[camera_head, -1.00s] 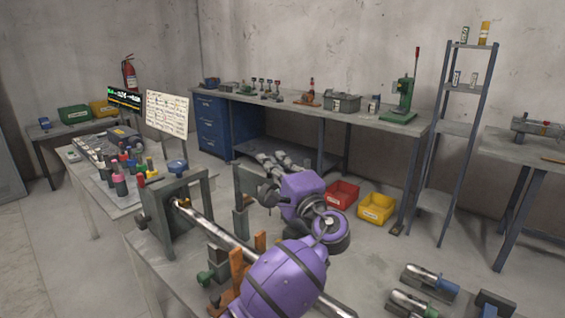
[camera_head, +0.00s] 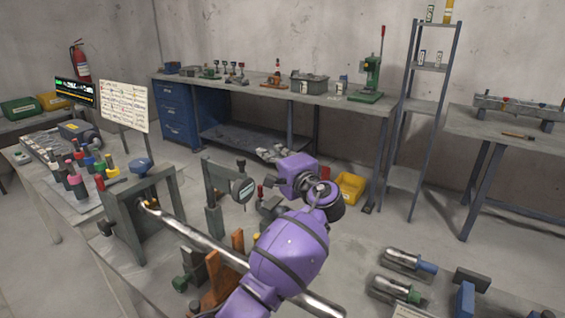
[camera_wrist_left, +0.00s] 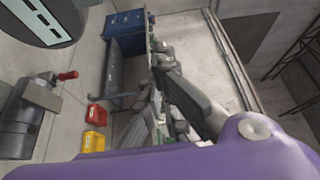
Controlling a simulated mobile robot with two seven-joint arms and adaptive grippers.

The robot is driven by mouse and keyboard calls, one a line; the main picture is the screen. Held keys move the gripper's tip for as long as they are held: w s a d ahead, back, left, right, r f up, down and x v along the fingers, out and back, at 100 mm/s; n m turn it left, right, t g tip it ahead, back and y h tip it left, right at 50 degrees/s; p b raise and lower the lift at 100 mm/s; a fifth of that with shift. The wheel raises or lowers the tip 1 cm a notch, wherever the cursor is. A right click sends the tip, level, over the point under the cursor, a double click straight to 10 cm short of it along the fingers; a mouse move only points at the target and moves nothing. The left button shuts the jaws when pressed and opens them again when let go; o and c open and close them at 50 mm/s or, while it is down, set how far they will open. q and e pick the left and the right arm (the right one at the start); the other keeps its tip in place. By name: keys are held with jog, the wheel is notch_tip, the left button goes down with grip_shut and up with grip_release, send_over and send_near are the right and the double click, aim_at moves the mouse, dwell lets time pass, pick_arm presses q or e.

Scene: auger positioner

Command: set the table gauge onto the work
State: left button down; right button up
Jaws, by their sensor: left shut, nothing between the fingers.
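The gauge, a grey C-shaped frame with a round dial (camera_head: 241,189), stands upright beyond the work. Its dial also shows large at the upper left of the left wrist view (camera_wrist_left: 42,18). The work is a long shiny metal bar (camera_head: 207,243) that runs from a grey end block (camera_head: 127,228) towards the front right, partly hidden by my purple left arm. My left gripper (camera_head: 268,153) is shut and empty, held up beyond the gauge and to its right, apart from it. Its fingers fill the middle of the left wrist view (camera_wrist_left: 183,95). My right gripper is not in view.
An orange-brown support (camera_head: 220,277) stands near the bar. A grey block with a red handle (camera_head: 268,206) is right of the gauge. Metal cylinders (camera_head: 407,262) lie at the right. Coloured-handled tools (camera_head: 80,172) stand at the left. A yellow bin (camera_head: 350,186) sits on the floor.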

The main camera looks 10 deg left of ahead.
pick_arm(q)
jog(key=s, duration=0.1)
jog(key=s+a+p, duration=0.1)
jog(key=s, duration=0.1)
jog(key=shift+s+a+f, duration=0.15)
jog(key=shift+s+a, duration=0.15)
jog(key=shift+a, duration=0.1)
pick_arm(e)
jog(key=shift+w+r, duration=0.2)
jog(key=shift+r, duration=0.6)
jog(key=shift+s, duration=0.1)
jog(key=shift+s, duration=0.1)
